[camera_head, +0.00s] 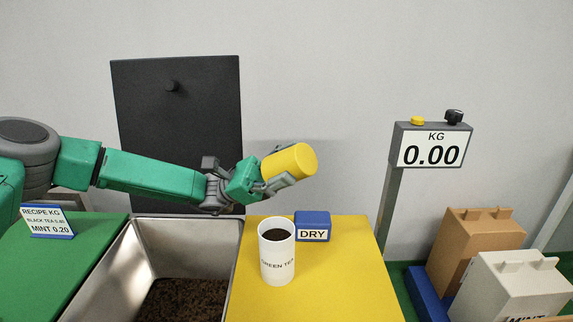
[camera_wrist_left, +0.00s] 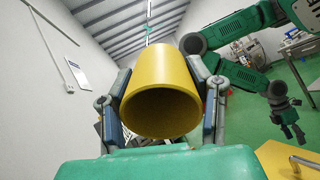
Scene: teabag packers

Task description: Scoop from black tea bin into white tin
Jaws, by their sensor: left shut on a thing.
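My left gripper (camera_head: 279,181) is shut on a yellow cup-shaped scoop (camera_head: 289,162), held tilted in the air above and behind the white tin. In the wrist view the yellow scoop (camera_wrist_left: 158,85) sits between both fingers, its dark, empty-looking mouth toward the camera. The white tin (camera_head: 277,262), labelled GREEN TEA, stands upright with dark stuff inside. The steel bin (camera_head: 190,232) left of it holds dark brown loose tea (camera_head: 185,300); no label shows on it. My right gripper (camera_wrist_left: 287,128) shows small in the wrist view, away from these things; its jaws are unclear.
The tin stands on a yellow top (camera_head: 345,285) beside a blue DRY sign (camera_head: 312,226). A recipe card (camera_head: 47,221) stands on the green top at left. A scale display (camera_head: 433,147) reads 0.00. A black panel (camera_head: 178,120) rises behind the bin. Boxes (camera_head: 512,285) stand at right.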

